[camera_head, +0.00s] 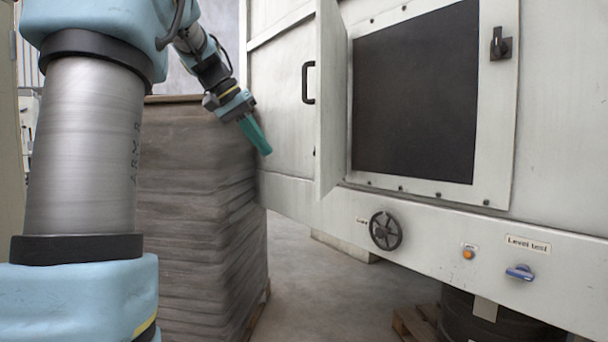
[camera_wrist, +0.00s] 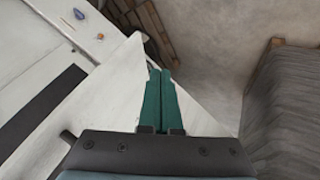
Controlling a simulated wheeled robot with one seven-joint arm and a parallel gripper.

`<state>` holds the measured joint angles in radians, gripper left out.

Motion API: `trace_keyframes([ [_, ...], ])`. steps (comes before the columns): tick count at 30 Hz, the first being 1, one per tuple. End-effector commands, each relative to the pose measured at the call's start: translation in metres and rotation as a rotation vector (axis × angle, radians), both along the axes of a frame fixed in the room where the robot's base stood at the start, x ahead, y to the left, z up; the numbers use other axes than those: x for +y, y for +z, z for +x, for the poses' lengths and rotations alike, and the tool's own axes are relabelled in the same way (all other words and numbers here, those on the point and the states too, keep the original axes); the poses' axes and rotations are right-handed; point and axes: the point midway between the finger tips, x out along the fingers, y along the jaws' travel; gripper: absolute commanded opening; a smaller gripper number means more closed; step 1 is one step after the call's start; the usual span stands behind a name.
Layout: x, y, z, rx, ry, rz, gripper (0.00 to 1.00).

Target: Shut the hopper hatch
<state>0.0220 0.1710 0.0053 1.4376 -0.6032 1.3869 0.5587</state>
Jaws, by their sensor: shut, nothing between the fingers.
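The hopper hatch (camera_head: 334,100) is a pale panel that stands swung open, seen almost edge-on at the left of the dark square opening (camera_head: 415,95) in the head view. A black D-shaped handle (camera_head: 308,82) sticks out on its left side. My gripper (camera_head: 267,151) is left of the hatch and lower than the handle, with its teal fingers pointing down. It looks apart from the hatch, though the depth gap is unclear. In the wrist view the gripper (camera_wrist: 159,72) is shut and empty, with a pale panel behind its fingers.
A wrapped stack (camera_head: 190,180) on a pallet stands left, close to my gripper. Bare floor (camera_head: 310,280) lies between stack and machine.

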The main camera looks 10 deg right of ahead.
Motion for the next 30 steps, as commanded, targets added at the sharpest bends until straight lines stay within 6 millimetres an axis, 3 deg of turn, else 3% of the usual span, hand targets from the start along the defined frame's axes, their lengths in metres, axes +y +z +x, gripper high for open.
trace_keyframes([
  [5,-0.007,0.016,0.000,-0.023,-0.048,-0.027,0.00],
  [11,-0.024,-0.005,0.003,-0.020,-0.051,-0.026,0.00],
  [21,-0.064,-0.060,0.013,-0.020,-0.049,-0.025,0.00],
  [30,-0.096,-0.059,-0.003,-0.024,-0.048,-0.025,0.00],
])
